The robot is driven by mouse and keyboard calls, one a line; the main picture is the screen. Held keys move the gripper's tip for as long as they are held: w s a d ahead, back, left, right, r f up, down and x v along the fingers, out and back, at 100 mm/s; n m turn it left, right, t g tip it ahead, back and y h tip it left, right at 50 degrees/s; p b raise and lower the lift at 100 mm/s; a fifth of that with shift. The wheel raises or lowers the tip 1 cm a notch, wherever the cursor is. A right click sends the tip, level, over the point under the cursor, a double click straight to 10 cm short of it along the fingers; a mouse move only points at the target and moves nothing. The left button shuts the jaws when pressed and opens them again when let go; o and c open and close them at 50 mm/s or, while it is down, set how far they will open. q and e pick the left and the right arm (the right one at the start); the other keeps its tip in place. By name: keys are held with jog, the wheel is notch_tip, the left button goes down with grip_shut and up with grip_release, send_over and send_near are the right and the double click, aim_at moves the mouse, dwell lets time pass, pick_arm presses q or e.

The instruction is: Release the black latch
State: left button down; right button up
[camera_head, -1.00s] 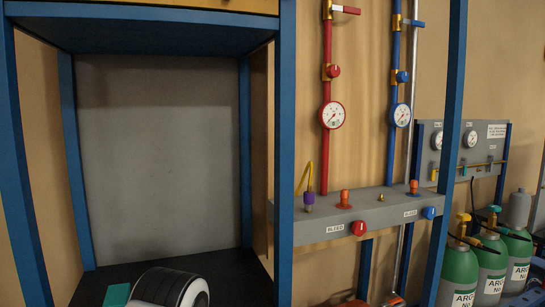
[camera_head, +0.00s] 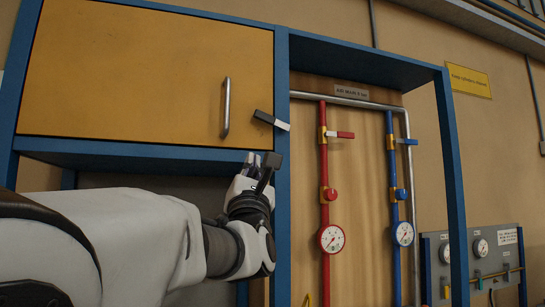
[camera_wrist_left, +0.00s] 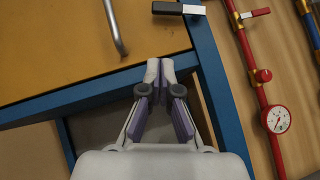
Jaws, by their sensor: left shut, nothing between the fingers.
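The black latch (camera_head: 264,117), a short bar with a white end, sits at the right edge of the yellow cabinet door (camera_head: 150,75), over the blue frame. It slants down to the right in the head view. It also shows at the top of the left wrist view (camera_wrist_left: 167,7). My left gripper (camera_head: 261,164) is shut and empty, just below the door's lower right corner and below the latch, apart from it. Its closed fingers show in the left wrist view (camera_wrist_left: 159,67). My right gripper is out of view.
A metal door handle (camera_head: 226,108) stands left of the latch. Blue posts (camera_head: 282,200) frame the cabinet. To the right are a red pipe (camera_head: 324,160) and a blue pipe (camera_head: 391,160) with valves and gauges. The space in front of the latch looks clear.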

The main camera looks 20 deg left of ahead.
pick_arm(q)
jog(key=p, duration=0.4)
send_near(260, 130)
jog(key=w+r+p, duration=0.1)
jog(key=p, duration=0.1)
jog(key=w+r+p, duration=0.1)
jog(key=r+p, duration=0.1)
jog(key=w+a+r+p, duration=0.1)
jog(key=r, duration=0.1)
jog(key=shift+a+r+p, duration=0.1)
jog(key=shift+r+p, duration=0.15)
jog(key=shift+p, duration=0.15)
jog(key=shift+w+r, duration=0.15)
jog(key=shift+r, duration=0.1)
jog(key=shift+d, duration=0.45)
jog(key=shift+a, duration=0.2)
